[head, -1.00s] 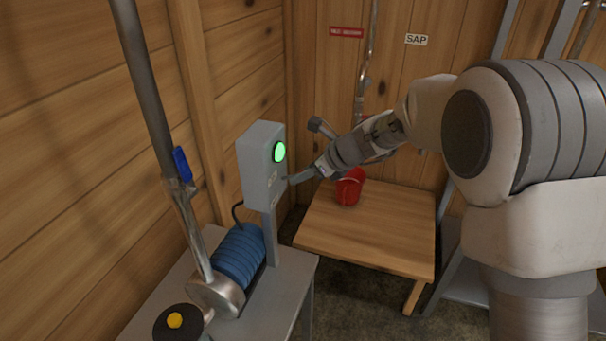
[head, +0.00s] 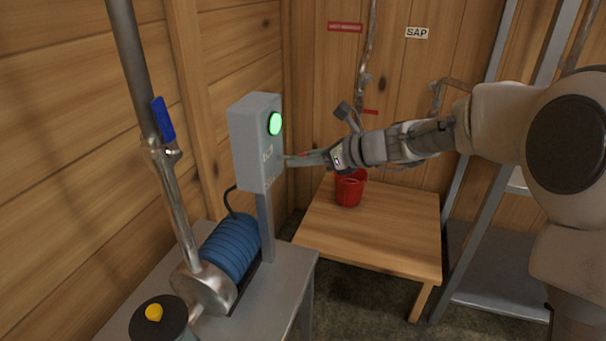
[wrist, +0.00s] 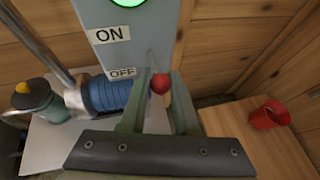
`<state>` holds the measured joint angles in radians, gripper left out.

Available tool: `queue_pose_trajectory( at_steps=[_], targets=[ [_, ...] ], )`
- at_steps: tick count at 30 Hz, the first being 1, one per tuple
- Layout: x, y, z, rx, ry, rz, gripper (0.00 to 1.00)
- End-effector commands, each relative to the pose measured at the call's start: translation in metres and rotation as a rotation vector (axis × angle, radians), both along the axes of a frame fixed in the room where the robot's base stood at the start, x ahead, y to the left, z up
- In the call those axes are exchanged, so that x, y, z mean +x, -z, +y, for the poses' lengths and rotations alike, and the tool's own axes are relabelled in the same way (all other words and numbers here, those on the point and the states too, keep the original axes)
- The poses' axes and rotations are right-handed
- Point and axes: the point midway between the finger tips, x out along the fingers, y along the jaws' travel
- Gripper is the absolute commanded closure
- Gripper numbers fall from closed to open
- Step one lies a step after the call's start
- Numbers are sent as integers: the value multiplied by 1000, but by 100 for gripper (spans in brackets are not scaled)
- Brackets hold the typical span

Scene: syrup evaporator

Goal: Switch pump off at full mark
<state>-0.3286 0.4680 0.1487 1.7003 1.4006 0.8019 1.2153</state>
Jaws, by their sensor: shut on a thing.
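The grey pump switch box (head: 253,150) stands on a post, and its green lamp (head: 275,124) is lit. In the wrist view its face carries an ON label (wrist: 110,35) above an OFF label (wrist: 122,73). A thin lever with a red knob (wrist: 160,84) sticks out to the right of the labels. My gripper (wrist: 159,85) is shut on the red knob, with one finger on each side of it. It also shows at the box's right side in the head view (head: 291,158). I cannot tell the lever's exact setting. No full mark is readable.
The blue pump motor (head: 230,247) sits on a grey bench (head: 285,285) below the box. A pipe with a blue-handled valve (head: 163,119) rises at left. A red bucket (head: 350,188) stands on a wooden table (head: 375,235) at right.

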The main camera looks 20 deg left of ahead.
Motion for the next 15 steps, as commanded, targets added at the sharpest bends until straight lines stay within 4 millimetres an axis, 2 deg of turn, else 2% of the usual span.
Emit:
queue_pose_trajectory(
  at_steps=[1, 15],
  targets=[
    [2, 11, -2, 29, 6, 2, 100],
    [1, 27, -1, 322, 3, 37, 100]
  ],
)
